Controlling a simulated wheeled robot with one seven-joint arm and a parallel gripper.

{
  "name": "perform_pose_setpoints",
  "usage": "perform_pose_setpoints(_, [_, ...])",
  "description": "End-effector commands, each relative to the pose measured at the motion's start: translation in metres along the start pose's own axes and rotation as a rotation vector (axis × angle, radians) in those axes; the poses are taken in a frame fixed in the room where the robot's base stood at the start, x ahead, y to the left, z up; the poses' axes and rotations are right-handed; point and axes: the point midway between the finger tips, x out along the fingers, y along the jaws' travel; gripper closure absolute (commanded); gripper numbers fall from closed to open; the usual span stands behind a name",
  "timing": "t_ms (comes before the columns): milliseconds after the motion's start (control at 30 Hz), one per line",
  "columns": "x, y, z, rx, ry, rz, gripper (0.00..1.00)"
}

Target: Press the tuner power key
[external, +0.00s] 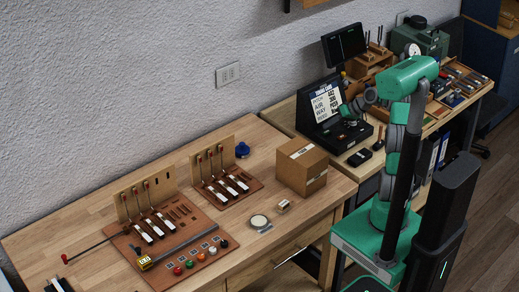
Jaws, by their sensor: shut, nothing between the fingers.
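The tuner appears to be the black open case (350,138) on the right-hand bench. Its raised lid holds a white printed card (327,103), and its dark base lies flat in front. The power key is too small to make out. My gripper (350,113) is at the end of my green arm, which reaches in from the right. It is shut and empty, pointing down and left over the case, beside the lid's right edge. I cannot tell whether its tips touch the case.
A dark screen (344,44) stands behind the case. A small black device (359,158) lies at the bench's front edge. Wooden racks and a green machine (420,41) stand to the right. A cardboard box (301,166) and key-action boards (226,184) occupy the left bench.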

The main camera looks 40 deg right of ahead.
Motion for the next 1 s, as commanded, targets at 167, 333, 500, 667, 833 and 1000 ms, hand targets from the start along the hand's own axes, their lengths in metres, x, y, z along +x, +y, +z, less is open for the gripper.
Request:
perform_pose_setpoints(167, [0.000,0.000,0.000,0.000,0.000,0.000,1.00])
perform_pose_setpoints(333, [-0.012,-0.009,-0.009,-0.001,0.001,0.000,1.00])
perform_pose_setpoints(500, [-0.026,-0.019,-0.019,0.000,0.001,0.000,1.00])
perform_pose_setpoints(667, [-0.039,-0.029,-0.028,0.000,0.000,-0.001,1.00])
perform_pose_setpoints(833, [-0.042,-0.030,-0.030,0.001,-0.001,-0.001,1.00])
perform_pose_setpoints(1000, [-0.041,-0.030,-0.030,0.001,0.000,0.000,1.00])
